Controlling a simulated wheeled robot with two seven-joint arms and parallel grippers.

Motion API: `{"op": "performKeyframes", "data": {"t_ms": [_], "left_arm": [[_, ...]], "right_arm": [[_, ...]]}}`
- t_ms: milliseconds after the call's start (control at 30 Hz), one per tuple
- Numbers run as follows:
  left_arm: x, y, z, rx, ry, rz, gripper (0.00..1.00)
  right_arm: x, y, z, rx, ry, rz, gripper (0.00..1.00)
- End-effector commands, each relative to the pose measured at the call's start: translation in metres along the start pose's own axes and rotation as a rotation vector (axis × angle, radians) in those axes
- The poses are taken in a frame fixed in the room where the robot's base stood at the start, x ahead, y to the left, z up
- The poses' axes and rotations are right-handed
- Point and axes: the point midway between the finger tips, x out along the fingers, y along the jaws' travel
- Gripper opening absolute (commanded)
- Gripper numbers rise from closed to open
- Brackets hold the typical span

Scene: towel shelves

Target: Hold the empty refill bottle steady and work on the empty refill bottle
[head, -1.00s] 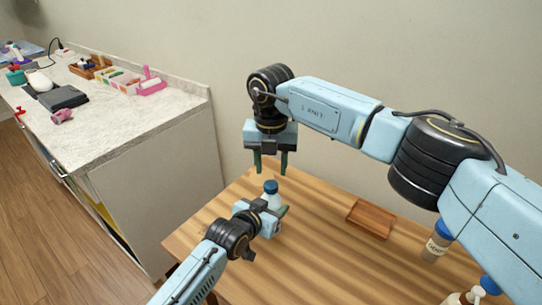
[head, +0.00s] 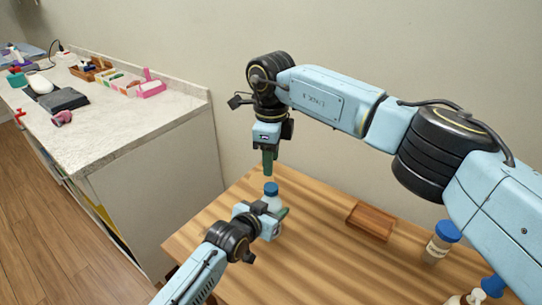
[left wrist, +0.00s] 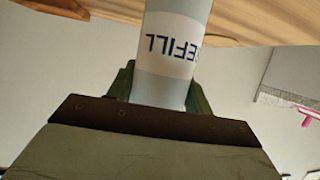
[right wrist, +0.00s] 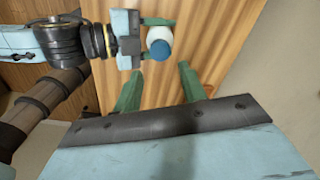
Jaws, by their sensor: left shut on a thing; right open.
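The refill bottle (head: 270,199) is white with a blue cap (head: 271,188) and stands upright near the table's left corner. In the left wrist view the bottle (left wrist: 172,55) shows the word REFILL upside down. My left gripper (head: 277,218) is shut around the bottle's body. My right gripper (head: 268,165) points down just above the cap, apart from it. In the right wrist view my right gripper (right wrist: 158,88) has its green fingers spread and empty, and the blue cap (right wrist: 160,50) lies beyond the fingertips.
A brown wooden tray (head: 371,220) lies on the wooden table (head: 320,240). A blue-lidded labelled jar (head: 441,242) and other blue-topped containers (head: 492,286) stand at the right. A counter (head: 130,125) with several items is at the left. The middle of the table is clear.

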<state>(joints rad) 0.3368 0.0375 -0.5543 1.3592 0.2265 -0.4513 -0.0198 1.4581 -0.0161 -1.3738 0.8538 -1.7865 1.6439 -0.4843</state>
Motion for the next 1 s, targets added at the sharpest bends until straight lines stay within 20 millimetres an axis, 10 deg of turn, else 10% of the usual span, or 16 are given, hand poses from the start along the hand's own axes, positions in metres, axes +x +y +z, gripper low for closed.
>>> {"op": "performKeyframes", "data": {"t_ms": [367,1000], "left_arm": [[0.000,0.000,0.000,0.000,0.000,0.000,0.00],[0.000,0.000,0.000,0.000,0.000,0.000,0.00]], "right_arm": [[0.003,0.000,0.000,-0.001,0.000,0.000,0.41],[0.079,0.000,0.000,0.000,-0.001,0.000,0.41]]}}
